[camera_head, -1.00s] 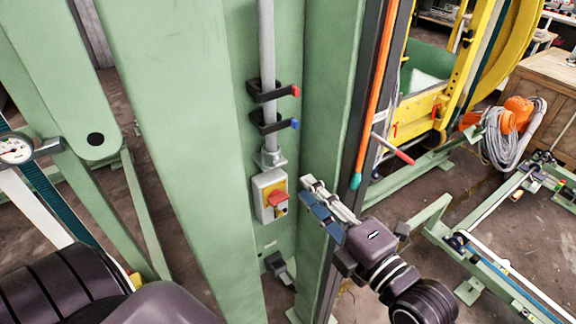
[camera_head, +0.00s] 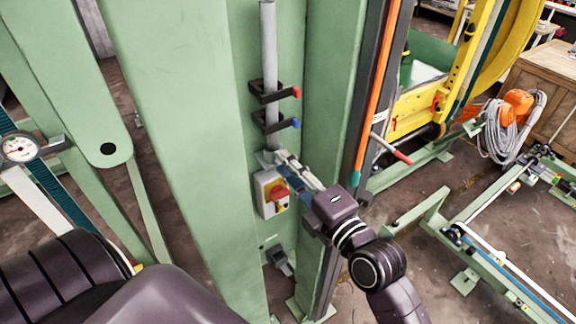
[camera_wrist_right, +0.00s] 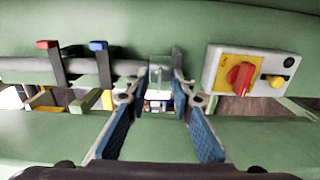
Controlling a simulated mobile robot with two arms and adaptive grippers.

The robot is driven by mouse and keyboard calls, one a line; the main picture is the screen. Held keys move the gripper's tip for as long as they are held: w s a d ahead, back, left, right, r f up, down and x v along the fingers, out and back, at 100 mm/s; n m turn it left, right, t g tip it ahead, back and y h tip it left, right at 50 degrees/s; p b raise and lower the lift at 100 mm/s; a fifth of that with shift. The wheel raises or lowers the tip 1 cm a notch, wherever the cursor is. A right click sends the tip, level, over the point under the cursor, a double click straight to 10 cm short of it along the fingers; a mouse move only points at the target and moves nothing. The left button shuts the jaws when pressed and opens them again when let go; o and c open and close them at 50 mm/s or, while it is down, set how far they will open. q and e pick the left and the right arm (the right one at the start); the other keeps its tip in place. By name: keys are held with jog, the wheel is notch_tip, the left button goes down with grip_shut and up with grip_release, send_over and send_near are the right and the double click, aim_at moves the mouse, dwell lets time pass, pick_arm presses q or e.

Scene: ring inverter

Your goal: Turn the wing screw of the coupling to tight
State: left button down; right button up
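The grey vertical pipe (camera_head: 270,60) runs down the green column to the coupling, which my right gripper mostly hides in the head view. In the right wrist view, the coupling (camera_wrist_right: 159,72) is a pale grey block at the pipe's end. My right gripper (camera_head: 277,163) reaches it from the lower right. In the right wrist view, the gripper's blue-padded fingers (camera_wrist_right: 157,105) are apart, with the coupling between or just beyond their tips. Contact is unclear. I cannot make out the wing screw. My left gripper is not in view.
A switch box (camera_head: 270,192) with a red knob sits just below the coupling. Two black pipe brackets, with a red tip (camera_head: 297,92) and a blue tip (camera_head: 295,123), are above. An orange pole (camera_head: 380,80) stands to the right.

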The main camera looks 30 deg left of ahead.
grip_shut()
jog(key=shift+m, duration=0.3)
jog(key=shift+m+p, duration=2.4)
jog(key=shift+m, duration=15.2)
